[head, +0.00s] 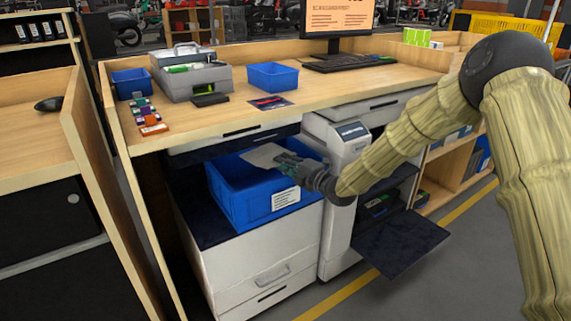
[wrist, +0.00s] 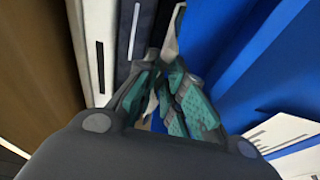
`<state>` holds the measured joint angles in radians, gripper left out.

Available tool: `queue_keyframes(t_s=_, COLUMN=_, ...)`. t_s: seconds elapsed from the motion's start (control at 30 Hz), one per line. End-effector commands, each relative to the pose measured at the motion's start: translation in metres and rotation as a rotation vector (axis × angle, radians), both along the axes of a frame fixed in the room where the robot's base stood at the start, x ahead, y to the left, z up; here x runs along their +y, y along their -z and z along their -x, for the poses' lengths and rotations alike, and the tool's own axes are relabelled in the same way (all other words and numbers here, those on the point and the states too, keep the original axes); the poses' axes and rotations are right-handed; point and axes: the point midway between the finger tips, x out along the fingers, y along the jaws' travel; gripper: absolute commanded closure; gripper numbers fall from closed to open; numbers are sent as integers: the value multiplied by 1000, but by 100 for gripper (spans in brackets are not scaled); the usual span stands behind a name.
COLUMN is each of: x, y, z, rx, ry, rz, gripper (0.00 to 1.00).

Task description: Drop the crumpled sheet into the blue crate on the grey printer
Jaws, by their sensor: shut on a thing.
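The blue crate (head: 232,203) stands on top of the pale grey printer (head: 262,252) under the desk, with a white label on its front. My gripper (head: 284,161) is at the crate's right rim, shut on the crumpled sheet (head: 262,155). The sheet is pale grey-white and sticks out to the left, over the crate's opening. In the wrist view, the teal-padded fingers (wrist: 166,92) pinch the sheet (wrist: 171,42), which shows as a narrow pale strip. The blue crate (wrist: 285,68) fills the right side there. The crate's inside is mostly hidden.
The wooden desk (head: 330,83) overhangs the crate and holds a smaller blue bin (head: 272,76), a grey device (head: 192,76) and a keyboard (head: 350,63). A white machine (head: 338,140) with an open dark tray (head: 400,243) stands right of the printer.

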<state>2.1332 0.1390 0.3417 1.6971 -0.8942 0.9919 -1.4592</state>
Motion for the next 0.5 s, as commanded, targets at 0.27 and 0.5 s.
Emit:
queue_keyframes(t_s=0.27, x=0, y=1, z=0, rx=1, ry=0, rz=1, gripper=64)
queue_keyframes(t_s=0.5, x=-1, y=4, z=1, rx=5, ry=0, rz=2, gripper=64)
